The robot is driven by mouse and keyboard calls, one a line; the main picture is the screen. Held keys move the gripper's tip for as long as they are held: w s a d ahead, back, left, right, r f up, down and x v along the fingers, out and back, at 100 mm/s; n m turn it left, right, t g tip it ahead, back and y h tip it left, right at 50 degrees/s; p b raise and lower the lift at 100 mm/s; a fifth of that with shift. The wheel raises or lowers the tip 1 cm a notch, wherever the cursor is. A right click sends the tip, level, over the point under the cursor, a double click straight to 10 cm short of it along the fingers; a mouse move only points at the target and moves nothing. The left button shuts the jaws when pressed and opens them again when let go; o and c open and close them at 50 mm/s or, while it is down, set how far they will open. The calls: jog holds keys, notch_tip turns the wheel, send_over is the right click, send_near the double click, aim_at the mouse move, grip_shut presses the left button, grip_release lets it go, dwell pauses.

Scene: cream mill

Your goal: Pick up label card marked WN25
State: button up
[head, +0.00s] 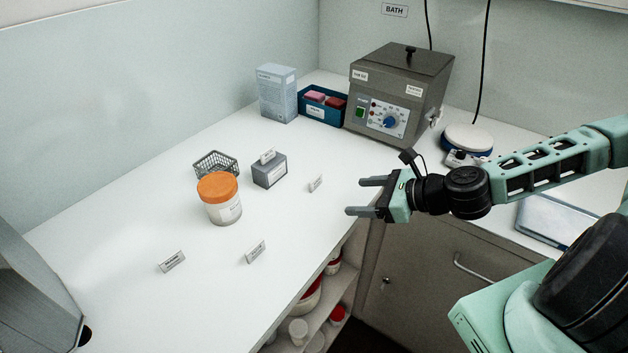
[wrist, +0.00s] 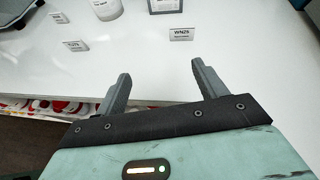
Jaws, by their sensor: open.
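The label card marked WN25 (wrist: 181,34) stands upright on the white counter in the wrist view, beyond the fingertips and nearer the right finger. In the head view it appears to be the small card (head: 316,183) right of the grey block; its print is too small to read there. My gripper (head: 362,196) is open and empty, at the right of that card with its fingers pointing left toward it. In the wrist view my gripper (wrist: 160,71) shows both fingers apart with bare counter between them.
Other cards stand at the front (head: 255,251) and front left (head: 172,262). An orange-lidded jar (head: 221,201), wire basket (head: 216,163) and grey block with a card (head: 269,172) stand behind. A bath unit (head: 398,95) is at the back. Open shelves lie below the counter edge.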

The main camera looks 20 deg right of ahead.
aim_at(317, 179)
jog(key=w+d+m+t+b, duration=0.1)
jog(key=w+d+m+b, duration=0.1)
jog(key=shift+w+m+t+h, duration=0.15)
jog(key=shift+m+t+h, duration=0.15)
jog(key=shift+t, duration=0.1)
jog(key=shift+w+a+f+b, duration=0.3)
jog(key=shift+w+b, duration=0.1)
jog(key=shift+b, duration=0.85)
jog(key=shift+w+a+b, duration=0.15)
jog(key=shift+a+b, duration=0.05)
jog(key=shift+b, duration=0.3)
jog(key=x, duration=0.3)
jog(key=p+x, duration=0.1)
jog(key=x, duration=0.5)
jog(key=shift+w+a+r+p, duration=0.15)
jog(key=shift+w+a+p, duration=0.15)
jog(key=shift+w+p, duration=0.1)
jog(key=x, duration=0.2)
jog(key=p+x, duration=0.1)
jog(key=x, duration=0.1)
jog(key=shift+w+a+r+p, duration=0.1)
jog(key=shift+r+p, duration=0.1)
jog(key=shift+p, duration=0.1)
jog(key=shift+w+a+f, duration=0.25)
jog(key=shift+w, duration=0.1)
jog(key=c, duration=1.1)
